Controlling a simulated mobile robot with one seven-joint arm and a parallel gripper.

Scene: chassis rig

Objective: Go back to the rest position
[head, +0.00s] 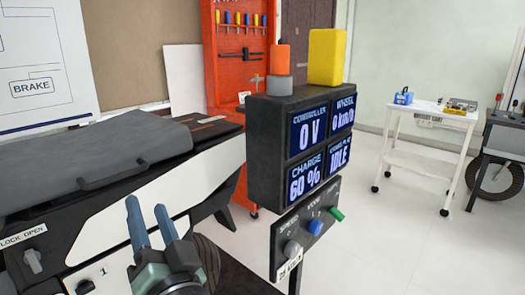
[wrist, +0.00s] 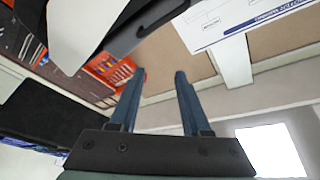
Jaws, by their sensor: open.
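My gripper (head: 150,224) is open and empty in the head view, with its two blue-grey fingers pointing up. It is in front of the black and white chassis rig (head: 95,225) and left of the display box. In the wrist view my gripper (wrist: 158,75) has its fingers apart with nothing between them. The display box (head: 262,152) reads 0 V, 0 km/h, 60 % charge and IDLE. Below it is a knob panel (head: 310,235) with white, blue and green knobs. A label on the rig reads LOCK OPEN (head: 22,238).
A yellow block (head: 327,57) and an orange and grey cylinder (head: 279,70) stand on the display box. A red tool board (head: 240,50) is behind. A white trolley (head: 430,160) stands at the right. The floor (head: 400,245) at front right is clear.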

